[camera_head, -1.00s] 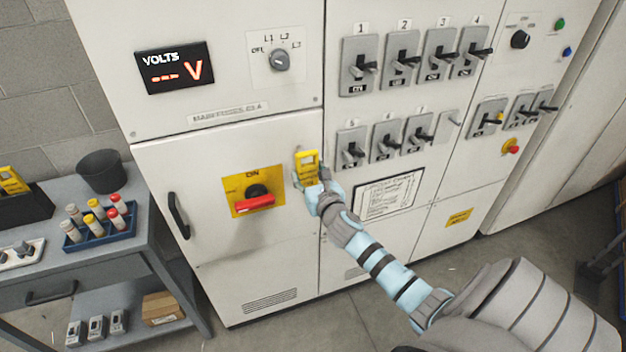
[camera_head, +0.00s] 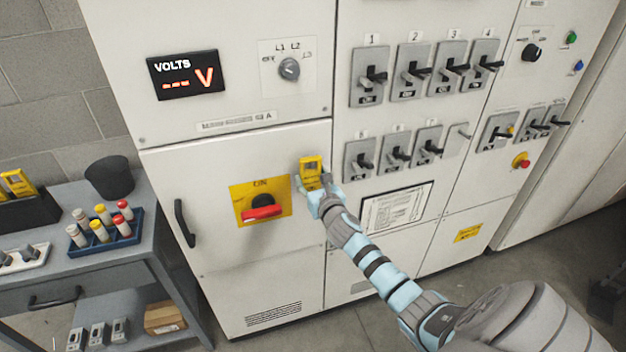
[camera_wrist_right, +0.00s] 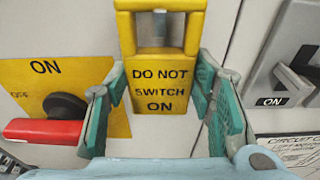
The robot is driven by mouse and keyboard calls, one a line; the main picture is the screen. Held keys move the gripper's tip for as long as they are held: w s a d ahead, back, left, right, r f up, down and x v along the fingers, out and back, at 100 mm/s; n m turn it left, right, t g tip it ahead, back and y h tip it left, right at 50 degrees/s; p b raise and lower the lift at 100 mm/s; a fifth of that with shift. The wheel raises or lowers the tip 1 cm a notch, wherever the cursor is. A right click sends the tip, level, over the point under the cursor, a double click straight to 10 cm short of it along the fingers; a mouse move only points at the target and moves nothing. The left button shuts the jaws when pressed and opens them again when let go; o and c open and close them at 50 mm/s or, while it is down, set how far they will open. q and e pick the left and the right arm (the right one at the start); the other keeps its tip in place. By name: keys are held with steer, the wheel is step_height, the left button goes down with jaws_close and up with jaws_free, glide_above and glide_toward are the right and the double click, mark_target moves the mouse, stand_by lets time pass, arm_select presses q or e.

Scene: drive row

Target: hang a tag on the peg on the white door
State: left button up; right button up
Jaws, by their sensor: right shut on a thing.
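My right gripper (camera_head: 313,183) is shut on a yellow tag (camera_head: 310,165) in front of the white door (camera_head: 205,160), near the door's upper right corner. In the right wrist view the tag (camera_wrist_right: 160,92) reads "DO NOT SWITCH ON" and stands upright between the green finger pads. Its top has a square opening. A grey, peg-like piece (camera_wrist_right: 159,28) shows in that opening; I cannot tell whether it passes through the tag. My left gripper is not in view.
A red rotary switch (camera_head: 262,212) on a yellow plate is left of the tag. Breaker switches (camera_head: 360,158) are close on the right. A black door handle (camera_head: 184,222) is at the door's left. A grey cart (camera_head: 110,262) with a vial rack stands at the left.

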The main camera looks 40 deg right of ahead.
steer(key=o, duration=1.2)
steer(key=shift+s, duration=0.1)
steer(key=v, duration=1.2)
